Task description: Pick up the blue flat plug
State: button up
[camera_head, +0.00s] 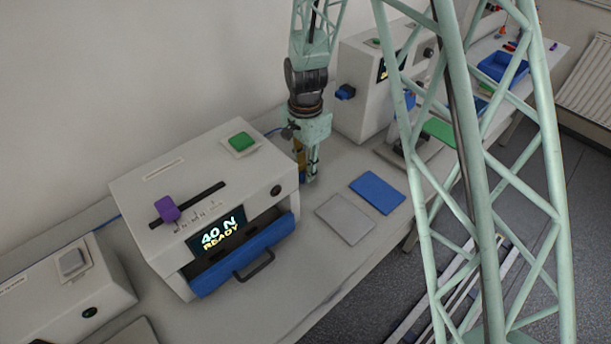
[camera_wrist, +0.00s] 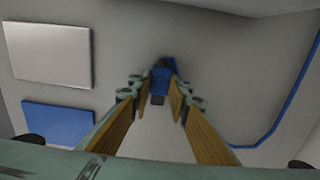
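My gripper (camera_head: 309,178) points down at the bench between the two white machines. In the wrist view its two fingers (camera_wrist: 160,98) are apart, with tan inner pads. A small blue block with a dark end, which looks like the blue flat plug (camera_wrist: 163,74), shows between and just beyond the fingertips. A gap shows on each side of it, so the fingers do not appear to grip it. In the head view my gripper mostly hides this spot, and only a bit of blue shows by the fingers.
A blue cable (camera_wrist: 283,112) lies on the bench at the right of the wrist view. A grey pad (camera_head: 345,218) and a blue pad (camera_head: 377,192) lie nearby. The "40 N READY" machine (camera_head: 150,190) stands at left, another machine (camera_head: 352,70) behind.

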jog(key=shift+c, duration=1.1)
jog(key=shift+r, duration=0.2)
notch_tip(320, 180, up, 10)
jog(key=shift+f+p, duration=0.2)
jog(key=shift+p, duration=0.2)
jog(key=shift+r, duration=0.1)
jog(key=w+d+r+p, duration=0.2)
jog(key=w+r+p, duration=0.5)
jog(key=w+r, duration=0.1)
jog(key=shift+w+r, duration=0.3)
jog(key=shift+w, duration=0.1)
jog(key=shift+w+d, duration=0.15)
jog(key=shift+d, duration=0.1)
dwell(0.5)
jog(key=shift+w+d+p, duration=0.55)
jog(key=shift+w+d, duration=1.25)
jog(key=shift+d, duration=0.3)
